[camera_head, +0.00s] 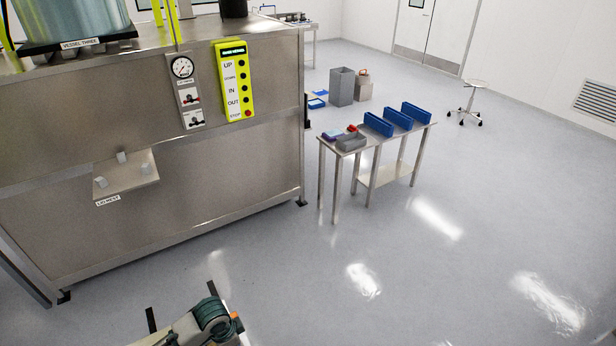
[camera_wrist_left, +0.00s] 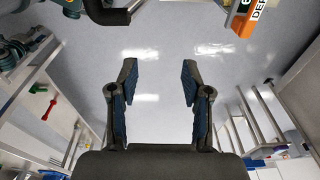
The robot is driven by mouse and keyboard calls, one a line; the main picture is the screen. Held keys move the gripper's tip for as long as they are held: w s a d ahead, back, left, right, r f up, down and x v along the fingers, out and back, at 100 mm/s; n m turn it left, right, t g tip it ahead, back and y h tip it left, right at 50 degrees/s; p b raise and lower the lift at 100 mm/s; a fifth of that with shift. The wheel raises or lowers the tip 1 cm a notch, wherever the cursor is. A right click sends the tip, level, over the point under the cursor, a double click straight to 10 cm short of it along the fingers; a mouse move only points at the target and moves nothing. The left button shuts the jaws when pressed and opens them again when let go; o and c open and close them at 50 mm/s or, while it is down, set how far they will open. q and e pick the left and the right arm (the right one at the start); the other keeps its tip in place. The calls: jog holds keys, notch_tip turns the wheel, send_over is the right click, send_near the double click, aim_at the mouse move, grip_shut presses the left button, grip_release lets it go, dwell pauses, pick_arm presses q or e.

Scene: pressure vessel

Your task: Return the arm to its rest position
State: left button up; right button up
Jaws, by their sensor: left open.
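My left gripper (camera_wrist_left: 158,72) is open in the left wrist view, its two dark, blue-padded fingers well apart. Nothing is between them but grey floor. In the head view, part of my arm with a teal joint shows at the bottom edge, and two short dark bars, which look like the fingers of my left gripper (camera_head: 181,304), stick up there over bare floor. They are apart from the steel vessel stand (camera_head: 240,150). My right gripper is not in view.
The stand carries a yellow button panel (camera_head: 234,82), a gauge (camera_head: 182,68) and a small lid-rest shelf (camera_head: 127,178). A side table (camera_head: 392,140) holds blue bins (camera_head: 398,117) and a grey tray (camera_head: 351,142). A stool (camera_head: 466,104) stands farther back. The right foreground floor is clear.

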pick_arm(q)
jog(key=s+d+f+n+t+h, duration=0.2)
jog(key=s+d+f+n, duration=0.15)
jog(key=s+d, duration=0.45)
jog(key=s+a+f+n+y, duration=0.35)
jog(key=s+a+n, duration=0.35)
jog(key=s+a, duration=0.25)
notch_tip(320, 180, down, 30)
jog(key=s+d+b, duration=0.1)
jog(key=s+b, duration=0.1)
jog(key=b, duration=0.3)
jog(key=s+a+f+g+b, duration=0.1)
jog(key=s+a+f+b, duration=0.2)
jog(key=s+f, duration=1.5)
notch_tip(320, 180, down, 4)
jog(key=shift+s+r+m+g+b, duration=0.1)
jog(key=shift+s+m+g+b, duration=0.35)
jog(key=shift+b, duration=0.55)
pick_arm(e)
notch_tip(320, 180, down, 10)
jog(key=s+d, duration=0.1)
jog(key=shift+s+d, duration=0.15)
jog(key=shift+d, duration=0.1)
